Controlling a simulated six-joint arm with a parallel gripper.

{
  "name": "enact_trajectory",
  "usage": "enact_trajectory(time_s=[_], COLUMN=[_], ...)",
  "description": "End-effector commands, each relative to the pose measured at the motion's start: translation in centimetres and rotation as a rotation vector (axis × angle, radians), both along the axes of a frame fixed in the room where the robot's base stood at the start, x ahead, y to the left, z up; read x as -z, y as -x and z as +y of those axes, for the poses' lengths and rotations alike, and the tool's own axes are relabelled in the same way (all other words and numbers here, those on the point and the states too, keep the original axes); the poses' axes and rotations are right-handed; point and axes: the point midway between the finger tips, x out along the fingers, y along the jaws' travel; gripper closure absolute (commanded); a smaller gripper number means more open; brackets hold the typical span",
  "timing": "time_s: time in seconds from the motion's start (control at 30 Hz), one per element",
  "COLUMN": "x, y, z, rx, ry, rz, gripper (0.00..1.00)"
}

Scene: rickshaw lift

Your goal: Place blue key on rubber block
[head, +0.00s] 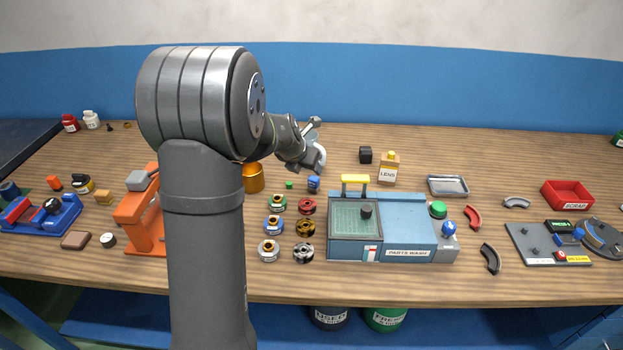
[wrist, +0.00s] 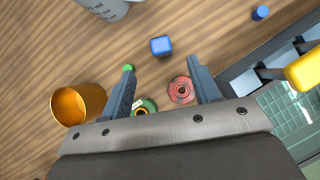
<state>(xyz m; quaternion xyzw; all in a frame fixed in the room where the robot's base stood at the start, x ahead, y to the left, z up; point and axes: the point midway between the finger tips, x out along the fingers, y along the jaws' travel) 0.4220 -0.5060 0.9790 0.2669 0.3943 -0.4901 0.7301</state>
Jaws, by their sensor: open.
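A small blue block-like piece (wrist: 161,46), which I take for the blue key, lies on the wooden bench just beyond my fingertips in the wrist view. It also shows in the head view (head: 314,184), below my gripper (head: 316,152). In the wrist view my gripper (wrist: 161,66) is open and empty, its two fingers apart on either side of the blue piece's line. A small black block (head: 365,155), possibly the rubber block, stands to the right at the back of the bench. I cannot tell for certain that it is rubber.
A gold cup (wrist: 78,103) stands left of my fingers. A red ring (wrist: 181,90) and a green ring (wrist: 145,106) lie near them. A small blue cylinder (wrist: 261,13) lies farther right. The parts washer (head: 407,228) and its yellow handle (head: 355,179) stand at right.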

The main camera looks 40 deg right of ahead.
Motion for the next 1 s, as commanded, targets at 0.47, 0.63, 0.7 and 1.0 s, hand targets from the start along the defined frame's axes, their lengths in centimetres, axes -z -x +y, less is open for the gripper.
enact_trajectory(time_s=[0.47,0.63,0.7,1.0], x=[-3.6,-4.5,-4.3,-3.9], y=[-0.1,1.1,1.7,4.9], z=[-0.1,0.5,0.8,2.3], rx=[0.0,0.033,0.056,0.152], ry=[0.006,0.025,0.046,0.201], rz=[-0.005,0.032,0.048,0.103], gripper=[0.44,0.44,0.44,0.44])
